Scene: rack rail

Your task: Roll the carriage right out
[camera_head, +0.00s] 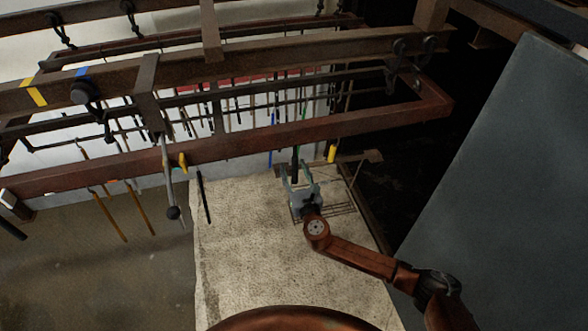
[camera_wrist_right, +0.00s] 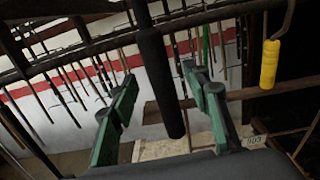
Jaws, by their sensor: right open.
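The carriage looks like the long brown hanging frame (camera_head: 240,144) below an upper rail (camera_head: 330,52), with many thin tools on it. A black round handle (camera_head: 295,158) hangs down from its front bar, toward the right. My right gripper (camera_head: 297,172) is open, with its fingers up on either side of that black handle. In the right wrist view the black handle (camera_wrist_right: 160,80) stands between the two green-padded fingers, with gaps visible on both sides. My left gripper is in neither view.
A yellow-ended hook (camera_head: 332,152) hangs just right of my right gripper; it also shows in the wrist view (camera_wrist_right: 269,64). A lever with a dark knob (camera_head: 172,212) hangs at the left. A pale worktop (camera_head: 260,250) lies below; a grey panel (camera_head: 500,180) stands right.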

